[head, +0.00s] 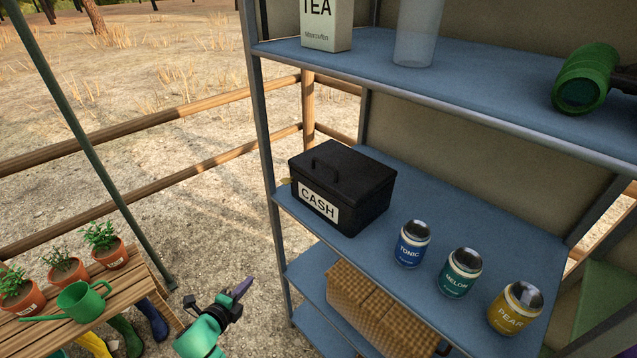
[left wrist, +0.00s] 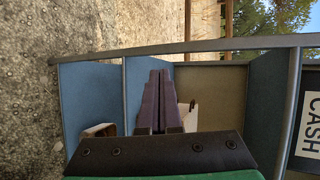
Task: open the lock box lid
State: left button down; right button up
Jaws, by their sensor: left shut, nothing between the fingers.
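The lock box (head: 342,188) is black with a white CASH label and a handle on its lid. It stands at the left end of the blue middle shelf, and its lid is down. In the left wrist view part of the CASH label (left wrist: 309,125) shows at the right edge. My left gripper (head: 242,287) is shut and empty, below and to the left of the box, outside the shelf unit. Its two fingers (left wrist: 160,100) lie together in the left wrist view. My right gripper is not in view.
Three cans, TONIC (head: 411,244), MELON (head: 459,273) and PEAR (head: 515,308), stand right of the box. A shelf post (head: 264,130) rises at the box's left. A wicker basket (head: 375,310) sits below. A wooden bench (head: 125,272) holds potted plants at left.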

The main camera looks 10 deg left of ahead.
pick_arm(q)
jog(key=d+r+m+t+h, duration=0.1)
jog(key=d+r+m+h, duration=0.25)
jog(key=r+m, duration=0.5)
jog(key=d+r+m+t+h, duration=0.1)
jog(key=d+r+m+h, duration=0.35)
jog(key=r, duration=0.75)
jog(key=d+r+m+h, duration=0.2)
jog(key=d+r+m, duration=0.3)
jog(key=r+m, duration=0.5)
jog(key=p+x, duration=0.2)
jog(key=x, duration=0.8)
jog(key=shift+w+a+r+n, duration=0.15)
jog(key=shift+w+r+n, duration=0.1)
jog(key=shift+n, duration=0.15)
jog(key=shift+r+p, duration=0.1)
jog(key=shift+p, duration=0.2)
